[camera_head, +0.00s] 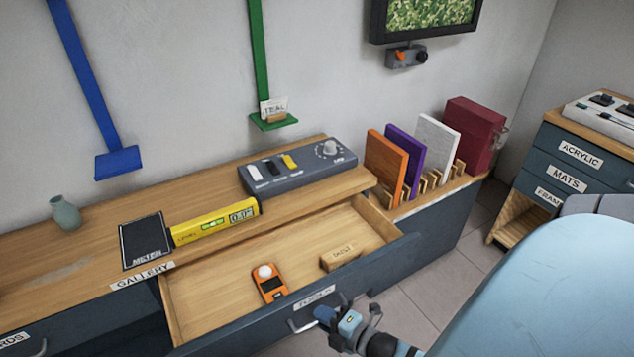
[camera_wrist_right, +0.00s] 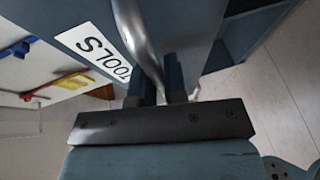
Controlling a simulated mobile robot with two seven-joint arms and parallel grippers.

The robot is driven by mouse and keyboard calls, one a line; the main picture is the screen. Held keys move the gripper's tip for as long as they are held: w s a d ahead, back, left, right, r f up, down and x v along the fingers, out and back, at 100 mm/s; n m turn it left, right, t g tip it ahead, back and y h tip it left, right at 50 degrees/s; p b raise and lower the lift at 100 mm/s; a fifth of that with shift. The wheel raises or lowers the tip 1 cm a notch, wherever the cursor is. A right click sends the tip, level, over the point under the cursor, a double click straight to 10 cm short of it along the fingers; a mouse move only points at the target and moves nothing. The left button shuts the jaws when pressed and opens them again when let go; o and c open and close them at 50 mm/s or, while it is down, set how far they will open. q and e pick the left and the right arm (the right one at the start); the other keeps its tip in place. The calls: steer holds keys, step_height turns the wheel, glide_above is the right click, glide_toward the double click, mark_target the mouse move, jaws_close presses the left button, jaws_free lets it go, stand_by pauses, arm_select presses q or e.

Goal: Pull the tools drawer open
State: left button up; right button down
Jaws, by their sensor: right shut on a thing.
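The tools drawer (camera_head: 208,333) is pulled out from under the wooden counter, and its inside shows. In it lie an orange meter with a white dome (camera_head: 268,283) and a small wooden block (camera_head: 342,256). The drawer front carries a TOOLS label, clear in the right wrist view (camera_wrist_right: 92,48). My right gripper (camera_head: 330,317) is at the drawer front, shut on the metal bar handle (camera_wrist_right: 138,40). The handle's other end shows left of the gripper in the head view. My left gripper is not in view.
On the counter (camera_head: 205,200) are a yellow level (camera_head: 215,222), a dark METER pad (camera_head: 146,243), a grey control box (camera_head: 297,167) and a vase (camera_head: 65,213). Coloured panels (camera_head: 385,165) stand in a rack at right. Another cabinet (camera_head: 565,165) stands far right. Tiled floor between is free.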

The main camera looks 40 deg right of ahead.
steer(key=shift+s, duration=0.2)
steer(key=c, duration=1.2)
jaws_free()
steer(key=v, duration=1.3)
steer(key=shift+s+p, duration=0.35)
steer(key=shift+s, duration=0.05)
steer(key=shift+d, duration=0.1)
